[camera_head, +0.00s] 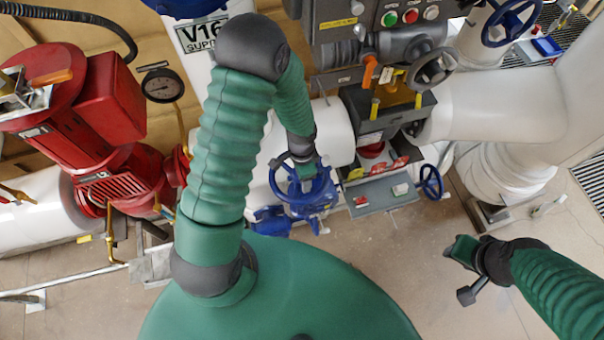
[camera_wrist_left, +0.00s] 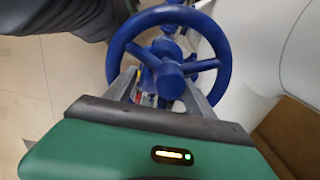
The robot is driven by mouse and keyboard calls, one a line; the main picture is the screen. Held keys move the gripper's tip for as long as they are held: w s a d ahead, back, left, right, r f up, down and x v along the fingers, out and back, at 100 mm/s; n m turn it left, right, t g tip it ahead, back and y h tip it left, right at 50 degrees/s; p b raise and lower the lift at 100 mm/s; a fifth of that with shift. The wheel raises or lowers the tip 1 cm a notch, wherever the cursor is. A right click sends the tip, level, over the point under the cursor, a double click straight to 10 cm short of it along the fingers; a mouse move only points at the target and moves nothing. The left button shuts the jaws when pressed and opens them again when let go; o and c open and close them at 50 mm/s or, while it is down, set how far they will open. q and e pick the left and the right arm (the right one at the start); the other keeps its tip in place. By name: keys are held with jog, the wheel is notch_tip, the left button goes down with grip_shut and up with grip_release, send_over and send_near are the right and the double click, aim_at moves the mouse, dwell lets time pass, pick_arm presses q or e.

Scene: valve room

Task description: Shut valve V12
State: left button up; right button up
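A blue handwheel (camera_head: 322,186) on a blue valve body (camera_head: 270,220) is in the middle of the head view, beside a white pipe. The left wrist view shows a blue spoked wheel (camera_wrist_left: 222,62) close up. My left gripper (camera_head: 303,172) is at this wheel; in the left wrist view its two grey fingers (camera_wrist_left: 162,92) stand apart on either side of the hub. Whether they touch the wheel is unclear. No V12 label is readable.
A sign reading V16 (camera_head: 200,32) is on a white pipe. A red pump (camera_head: 100,110) stands at left. A control box with buttons (camera_head: 385,18) is above. Another blue wheel (camera_head: 430,181) and a grey shelf (camera_head: 380,195) are right of the valve. The floor at lower right is clear.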

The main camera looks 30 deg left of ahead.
pick_arm(q)
jog(key=shift+s+f, duration=0.25)
jog(key=shift+f, duration=0.05)
notch_tip(320, 180, up, 7)
jog(key=p, duration=0.6)
jog(key=shift+f, duration=0.1)
jog(key=shift+a+r, duration=0.1)
jog(key=shift+r, duration=0.15)
jog(key=shift+f, duration=0.15)
